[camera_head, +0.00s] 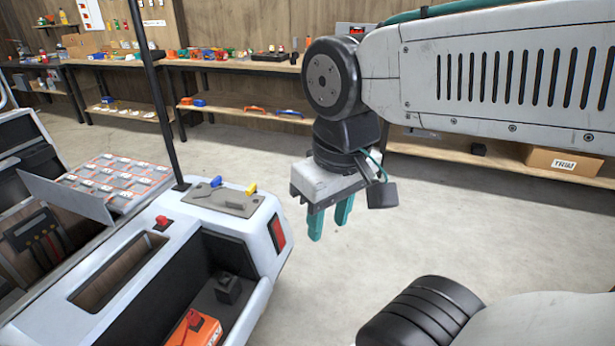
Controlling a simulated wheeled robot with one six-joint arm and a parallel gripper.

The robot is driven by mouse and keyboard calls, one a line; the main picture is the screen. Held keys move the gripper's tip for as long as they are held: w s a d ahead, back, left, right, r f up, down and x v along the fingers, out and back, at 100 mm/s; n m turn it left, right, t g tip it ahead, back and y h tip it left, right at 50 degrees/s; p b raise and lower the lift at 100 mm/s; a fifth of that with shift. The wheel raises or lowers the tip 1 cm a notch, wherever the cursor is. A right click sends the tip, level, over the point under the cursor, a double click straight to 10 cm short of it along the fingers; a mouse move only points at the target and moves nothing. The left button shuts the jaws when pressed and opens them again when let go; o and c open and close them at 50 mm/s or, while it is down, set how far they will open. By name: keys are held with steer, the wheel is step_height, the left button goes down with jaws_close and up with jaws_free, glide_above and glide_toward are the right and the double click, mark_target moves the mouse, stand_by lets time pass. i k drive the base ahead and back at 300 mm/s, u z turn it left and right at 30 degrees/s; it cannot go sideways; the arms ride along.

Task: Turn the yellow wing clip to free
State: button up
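The yellow wing clip (251,188) is small and stands up at the right end of a grey plate (220,201) on the cart's white rear corner. A similar blue clip (216,181) sits to its left on the same plate. My gripper (329,230) hangs fingers down to the right of the cart, over the floor. Its two teal fingers are apart with nothing between them. It is clear of the yellow clip and not touching the cart. Whether the clip is locked or free cannot be told at this size.
A black post (168,110) rises just behind the plate. A red button (162,221) sits left of it. An open bay in front holds an orange box (195,330) and a black block (228,287). A workbench (235,64) lines the back wall. The floor right of the cart is clear.

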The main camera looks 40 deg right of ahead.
mark_target(252, 190)
steer(key=z, duration=0.4)
steer(key=k, duration=0.6)
steer(key=z, duration=0.75)
steer(key=i, duration=1.05)
steer(key=u, duration=0.55)
steer(key=i, duration=0.45)
steer(key=u, duration=0.5)
